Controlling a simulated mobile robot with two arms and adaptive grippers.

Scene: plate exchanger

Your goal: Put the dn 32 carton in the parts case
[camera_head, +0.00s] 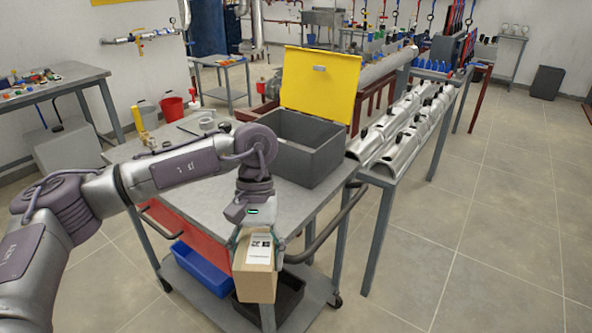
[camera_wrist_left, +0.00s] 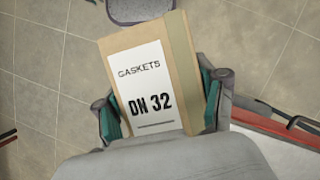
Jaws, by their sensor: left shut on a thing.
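My left gripper (camera_head: 255,235) is shut on the DN 32 carton (camera_head: 256,279), a brown box with a white label. The carton hangs in the air in front of the cart's near edge. In the left wrist view the carton (camera_wrist_left: 150,80) fills the middle, its label reading "GASKETS" and "DN 32", with green-padded fingers on both sides. The parts case (camera_head: 312,158) is a dark grey box on the cart top, with its yellow lid (camera_head: 320,84) standing open. The case lies beyond the gripper, up and to the right. The case floor is partly hidden. My right gripper is not in view.
The cart (camera_head: 215,200) has a grey top, with a blue bin (camera_head: 202,268) and a dark bin on its lower shelf. A red bucket (camera_head: 172,108) stands behind. Silver shells (camera_head: 405,130) lie on a bench to the right. Floor at right is free.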

